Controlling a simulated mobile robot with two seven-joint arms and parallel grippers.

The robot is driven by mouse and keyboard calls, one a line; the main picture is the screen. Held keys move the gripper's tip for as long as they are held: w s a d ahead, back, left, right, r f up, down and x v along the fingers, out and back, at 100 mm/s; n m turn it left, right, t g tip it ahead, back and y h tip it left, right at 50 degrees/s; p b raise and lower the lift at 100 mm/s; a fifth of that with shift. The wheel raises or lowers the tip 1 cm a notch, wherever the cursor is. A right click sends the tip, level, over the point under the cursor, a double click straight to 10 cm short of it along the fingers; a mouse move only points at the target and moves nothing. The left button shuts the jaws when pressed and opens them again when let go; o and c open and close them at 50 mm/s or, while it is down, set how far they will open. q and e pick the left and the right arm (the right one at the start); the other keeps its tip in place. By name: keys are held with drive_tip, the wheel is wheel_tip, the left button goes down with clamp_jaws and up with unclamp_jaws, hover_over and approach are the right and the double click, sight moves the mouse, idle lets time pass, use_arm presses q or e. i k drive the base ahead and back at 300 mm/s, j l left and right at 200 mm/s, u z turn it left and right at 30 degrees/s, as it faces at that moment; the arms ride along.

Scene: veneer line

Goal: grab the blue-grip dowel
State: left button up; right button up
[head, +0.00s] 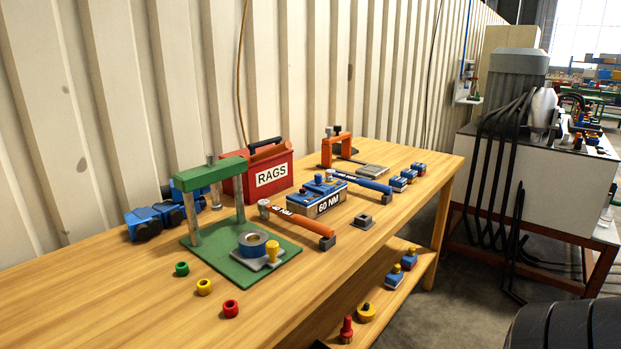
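A rod-like tool with a blue grip (362,181) lies on the wooden bench, behind and right of the grey and blue block marked 60 NM (317,200). It has pale lettering on its side and a dark block at its right end. It is the only long blue-grip piece I make out; I cannot tell whether it is a dowel or a wrench. A similar tool with an orange grip (300,220) lies nearer, in front of the block. Neither gripper shows in the head view.
A green press frame (208,174), a red RAGS box (281,172) and an orange clamp frame (336,148) stand on the wooden bench (120,300). Several small blue blocks sit at right. Coloured rings lie in front. The bench's front left is mostly clear.

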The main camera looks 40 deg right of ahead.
sight(317, 177)
drive_tip(key=l+u, duration=0.15)
drive_tip(key=l, duration=0.8)
drive_tip(key=k+l+u, duration=0.1)
drive_tip(key=l, duration=0.8)
